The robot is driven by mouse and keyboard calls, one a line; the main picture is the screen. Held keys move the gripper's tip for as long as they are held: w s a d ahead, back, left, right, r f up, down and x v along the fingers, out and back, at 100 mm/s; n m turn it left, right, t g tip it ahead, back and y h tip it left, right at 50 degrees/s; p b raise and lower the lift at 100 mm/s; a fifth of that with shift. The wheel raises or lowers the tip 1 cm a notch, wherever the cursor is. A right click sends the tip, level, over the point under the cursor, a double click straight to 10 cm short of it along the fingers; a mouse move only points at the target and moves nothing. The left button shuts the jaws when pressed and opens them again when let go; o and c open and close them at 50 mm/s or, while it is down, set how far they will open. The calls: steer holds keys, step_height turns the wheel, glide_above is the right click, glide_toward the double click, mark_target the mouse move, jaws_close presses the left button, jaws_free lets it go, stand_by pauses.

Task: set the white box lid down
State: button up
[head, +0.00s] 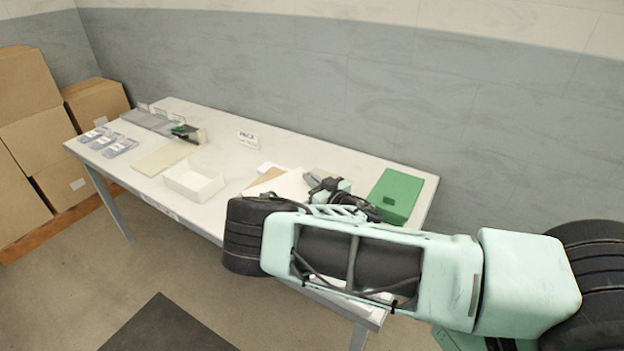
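A pale, flat white piece (284,187), which looks like the box lid, is right of the middle of the table, directly left of my gripper (314,182). My gripper is small in the head view and partly covered by my arm. I cannot tell whether its fingers are closed on the lid's edge, or whether the lid rests on the table or is held just above it. An open white box (194,184) stands on the table further left, with its walls up and its inside visible.
The table (232,163) also bears a green box (396,196) at the right, a beige board (163,160), grey trays (150,121), small clear packs (103,140) and a sign (248,139). Cardboard boxes (34,135) stand at the left. Bare table lies behind the white box.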

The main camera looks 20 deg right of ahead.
steer(key=o, duration=0.4)
steer(key=shift+r+p, duration=0.35)
steer(key=shift+r, duration=0.2)
steer(key=shift+b+v, duration=1.25)
steer(key=shift+v, duration=4.7)
steer(key=shift+d, duration=0.15)
